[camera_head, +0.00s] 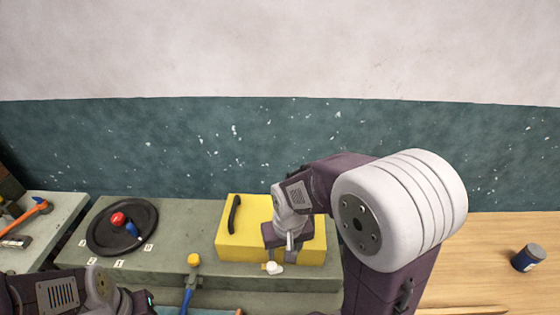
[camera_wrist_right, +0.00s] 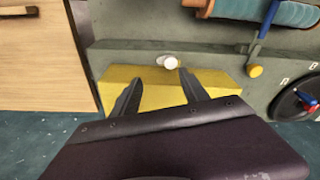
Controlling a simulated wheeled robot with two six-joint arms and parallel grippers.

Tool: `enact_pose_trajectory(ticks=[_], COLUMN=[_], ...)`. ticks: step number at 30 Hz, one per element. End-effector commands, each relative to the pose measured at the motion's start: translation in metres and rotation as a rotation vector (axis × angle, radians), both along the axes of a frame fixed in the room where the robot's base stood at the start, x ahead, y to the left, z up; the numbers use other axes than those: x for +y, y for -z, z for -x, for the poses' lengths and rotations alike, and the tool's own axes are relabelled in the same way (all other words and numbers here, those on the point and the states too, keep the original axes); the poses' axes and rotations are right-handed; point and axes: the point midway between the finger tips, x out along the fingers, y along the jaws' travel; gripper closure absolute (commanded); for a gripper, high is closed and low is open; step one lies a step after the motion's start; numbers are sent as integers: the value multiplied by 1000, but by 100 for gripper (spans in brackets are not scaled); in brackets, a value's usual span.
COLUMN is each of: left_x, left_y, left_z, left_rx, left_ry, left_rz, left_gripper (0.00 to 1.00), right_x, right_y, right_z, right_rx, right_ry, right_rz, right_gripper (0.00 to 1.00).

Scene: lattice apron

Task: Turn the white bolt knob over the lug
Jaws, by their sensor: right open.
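The white bolt knob (camera_head: 275,268) is at the front lower edge of a yellow box (camera_head: 240,246). It also shows in the right wrist view (camera_wrist_right: 171,62), just beyond the fingertips and nearer the right-hand finger in that picture. My right gripper (camera_head: 280,258) points down in front of the box, over the knob; its fingers are apart with nothing held (camera_wrist_right: 159,77). Whether a finger touches the knob I cannot tell. A small yellowish piece beside the knob may be the lug; it is too small to be sure. My left gripper (camera_head: 142,299) is at the lower left, its fingers unclear.
The box has a black handle (camera_head: 234,214). A dark blue can (camera_head: 527,258) stands on the wooden surface at right.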

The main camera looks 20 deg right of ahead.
Motion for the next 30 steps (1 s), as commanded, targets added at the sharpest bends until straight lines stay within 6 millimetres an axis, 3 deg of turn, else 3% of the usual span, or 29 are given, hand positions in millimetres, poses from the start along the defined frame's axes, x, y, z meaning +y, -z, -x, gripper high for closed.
enact_pose_trajectory(ticks=[11, 21, 30], left_x=[0, 0, 0], left_y=[-2, -4, -7], left_z=[0, 0, 0], left_rx=[0, 0, 0], left_ry=[0, 0, 0], left_rz=[0, 0, 0], left_gripper=[62, 62, 62], right_x=[-14, -39, -72], right_y=[-39, -67, -76], right_z=[-84, -158, -218], right_rx=[-95, -170, -223], right_ry=[122, 238, 323], right_rz=[18, 39, 68], right_gripper=[48, 48, 48])
